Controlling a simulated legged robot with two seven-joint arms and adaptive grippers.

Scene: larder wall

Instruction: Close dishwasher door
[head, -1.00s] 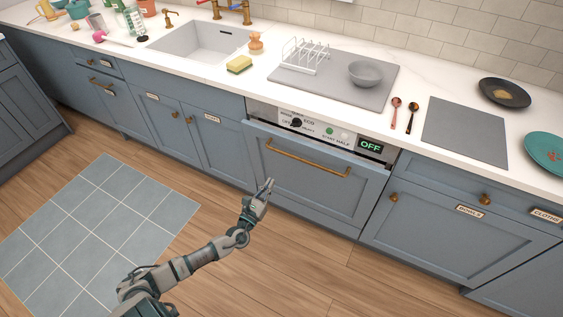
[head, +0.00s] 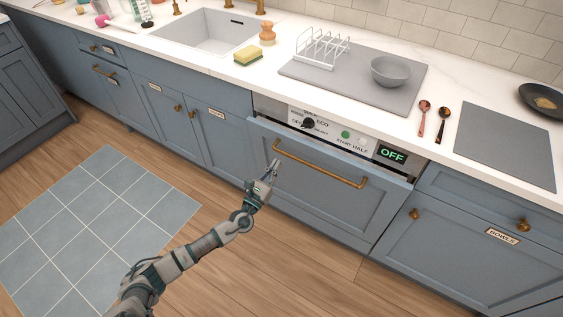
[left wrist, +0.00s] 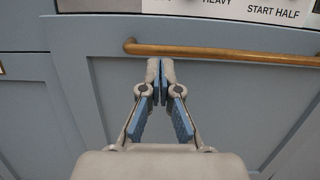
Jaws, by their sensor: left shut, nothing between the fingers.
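The dishwasher door (head: 318,205) is a blue-grey panel with a brass bar handle (head: 320,166), below a control strip (head: 345,138) reading OFF. The door stands nearly upright, its top edge tilted slightly out from the strip. My left gripper (head: 274,165) is shut and empty in front of the door's upper left part, near the handle's left end. In the left wrist view the closed fingertips (left wrist: 160,64) are just below the handle (left wrist: 215,53), with the door panel (left wrist: 235,100) behind. Whether they touch the door I cannot tell. My right gripper is not in view.
The white counter (head: 225,70) above holds a grey mat (head: 350,85) with a rack and bowl, a sponge (head: 248,55) and two spoons. Blue cabinets flank the dishwasher. The wooden floor (head: 290,275) in front is clear, with a tiled patch (head: 100,225) at left.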

